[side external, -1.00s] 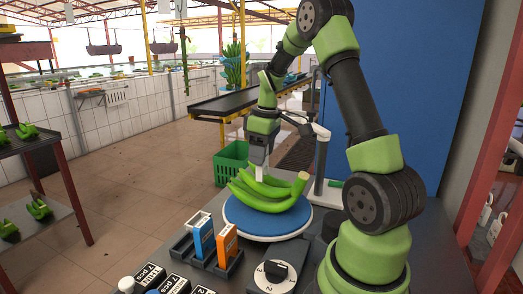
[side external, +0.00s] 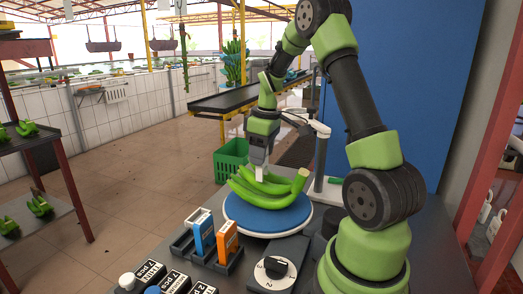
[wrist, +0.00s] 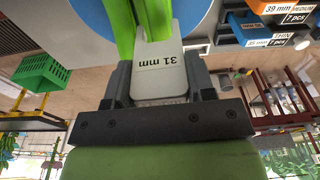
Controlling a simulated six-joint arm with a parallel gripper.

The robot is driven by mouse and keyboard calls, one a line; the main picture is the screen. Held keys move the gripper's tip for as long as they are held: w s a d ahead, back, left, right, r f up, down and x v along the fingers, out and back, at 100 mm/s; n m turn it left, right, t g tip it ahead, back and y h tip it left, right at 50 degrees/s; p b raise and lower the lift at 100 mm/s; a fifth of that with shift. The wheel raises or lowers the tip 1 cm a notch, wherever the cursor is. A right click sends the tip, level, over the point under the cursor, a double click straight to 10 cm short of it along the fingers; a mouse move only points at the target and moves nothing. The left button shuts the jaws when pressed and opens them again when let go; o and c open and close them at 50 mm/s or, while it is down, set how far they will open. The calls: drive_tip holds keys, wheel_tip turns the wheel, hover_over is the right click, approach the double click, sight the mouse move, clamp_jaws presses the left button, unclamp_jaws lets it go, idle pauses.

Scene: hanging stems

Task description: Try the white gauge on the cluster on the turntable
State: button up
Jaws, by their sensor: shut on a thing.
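The green banana cluster (side external: 268,193) lies on the round blue turntable (side external: 250,222) in the side view. Two of its fingers (wrist: 125,28) show in the wrist view, with the blue turntable top (wrist: 88,15) behind them. My gripper (side external: 260,158) is above the cluster, pointing down. In the wrist view my gripper (wrist: 158,88) is shut on the white gauge (wrist: 160,82), marked 31 mm. The gauge's far end (side external: 261,173) is at the upper bananas. One banana overlaps its end; I cannot tell whether its opening is around that banana or only touching it.
A dark rack left of the turntable holds a blue gauge (side external: 203,236) and an orange gauge (side external: 227,240). A dial box (side external: 274,268) and labelled blocks (side external: 178,284) stand in front. A green crate (side external: 230,160) is behind. A pale stand (side external: 321,160) rises at right.

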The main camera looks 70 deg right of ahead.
drive_tip(key=shift+f, duration=1.6)
idle(0.7)
drive_tip(key=shift+r, duration=0.1)
drive_tip(key=r, duration=0.8)
drive_tip(key=shift+w+a+r, duration=0.1)
drive_tip(key=shift+a+r, duration=0.05)
drive_tip(key=shift+a, duration=0.05)
drive_tip(key=w+a, duration=0.2)
drive_tip(key=a, duration=1.8)
drive_tip(key=shift+m, duration=0.3)
drive_tip(key=f, duration=0.3)
drive_tip(key=a+f, duration=0.1)
drive_tip(key=f, duration=0.1)
drive_tip(key=shift+s+f, duration=0.15)
drive_tip(key=shift+s, duration=0.15)
wheel_tip(320, 180, up, 8)
drive_tip(key=shift+r, duration=0.25)
